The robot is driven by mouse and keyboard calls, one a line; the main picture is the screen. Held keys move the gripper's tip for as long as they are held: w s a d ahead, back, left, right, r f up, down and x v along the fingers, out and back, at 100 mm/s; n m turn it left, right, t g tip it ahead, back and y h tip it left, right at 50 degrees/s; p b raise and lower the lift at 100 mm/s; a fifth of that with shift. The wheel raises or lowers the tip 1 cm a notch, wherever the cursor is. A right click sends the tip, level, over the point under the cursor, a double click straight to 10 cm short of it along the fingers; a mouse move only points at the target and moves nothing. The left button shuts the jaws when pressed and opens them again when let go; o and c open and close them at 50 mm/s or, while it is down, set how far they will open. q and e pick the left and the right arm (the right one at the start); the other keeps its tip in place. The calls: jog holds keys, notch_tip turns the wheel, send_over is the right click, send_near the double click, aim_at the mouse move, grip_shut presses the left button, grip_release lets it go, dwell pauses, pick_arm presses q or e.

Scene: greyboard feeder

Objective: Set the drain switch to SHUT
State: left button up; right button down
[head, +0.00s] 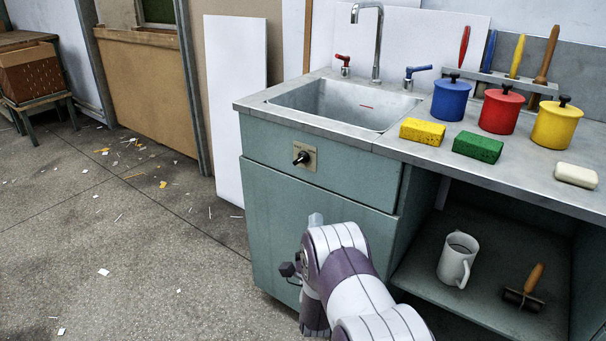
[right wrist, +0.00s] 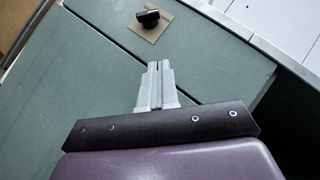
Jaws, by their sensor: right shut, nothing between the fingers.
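The drain switch is a black knob (head: 302,158) on a tan plate (head: 291,147) on the green front panel below the sink (head: 345,104). Its lettering is too small to read. The knob also shows at the top of the right wrist view (right wrist: 148,18), on its tan plate (right wrist: 156,29). My right gripper (right wrist: 157,66) is shut and empty, its fingers together and apart from the knob, pointing toward it. In the head view my right arm covers part of the cabinet door, and the right gripper (head: 316,219) is mostly hidden behind it. My left gripper is out of view.
The counter holds yellow (head: 422,131) and green (head: 478,147) sponges, blue, red and yellow pots, and soap (head: 576,175). A white mug (head: 457,259) and a roller (head: 524,289) sit on the lower shelf. The floor left of the cabinet is open, with scattered scraps.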

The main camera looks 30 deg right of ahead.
jog(key=shift+w+d, duration=0.1)
jog(key=b, duration=0.3)
send_near(306, 158)
jog(key=w+d, duration=0.2)
jog(key=d, duration=0.2)
jog(key=shift+w+a+r, duration=0.2)
jog(key=shift+w+r, duration=0.4)
jog(key=shift+w, duration=0.15)
jog(key=shift+w+a+r, duration=0.2)
jog(key=shift+w+r, duration=0.45)
jog(key=shift+w, duration=0.05)
jog(key=shift+r+n+y+p, duration=0.15)
jog(key=shift+n+y+p, duration=0.15)
jog(key=shift+n, duration=0.2)
jog(key=shift+r+n+y+p, duration=0.1)
jog(key=shift+n+y+p, duration=0.2)
